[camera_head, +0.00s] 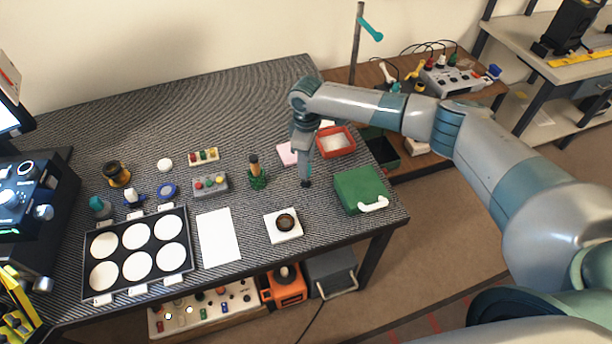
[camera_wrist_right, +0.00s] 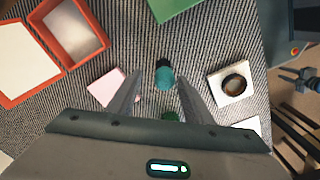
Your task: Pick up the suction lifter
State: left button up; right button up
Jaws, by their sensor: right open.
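The suction lifter (camera_wrist_right: 165,75) appears to be the small teal and dark upright piece on the grey striped mat. In the right wrist view it lies between the fingers of my right gripper (camera_wrist_right: 160,95), with a gap on each side. The right gripper is open and empty. My left gripper is in neither view.
A green box (camera_head: 358,188) stands right of the gripper, a red tray (camera_head: 350,150) and pink pad (camera_head: 286,154) behind. A white pad with a dark ring (camera_head: 293,235) lies in front. A green holder with a wooden-handled tool (camera_head: 257,180) stands left.

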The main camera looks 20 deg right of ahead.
jog(key=shift+s+f+p, duration=0.15)
jog(key=shift+f+p, duration=0.15)
jog(key=shift+p, duration=0.05)
jog(key=f+p, duration=0.1)
jog(key=f, duration=0.2)
jog(key=shift+s+a+f+p, duration=0.2)
jog(key=shift+f+p, duration=0.2)
jog(key=shift+f, duration=0.4)
jog(key=c, duration=1.1)
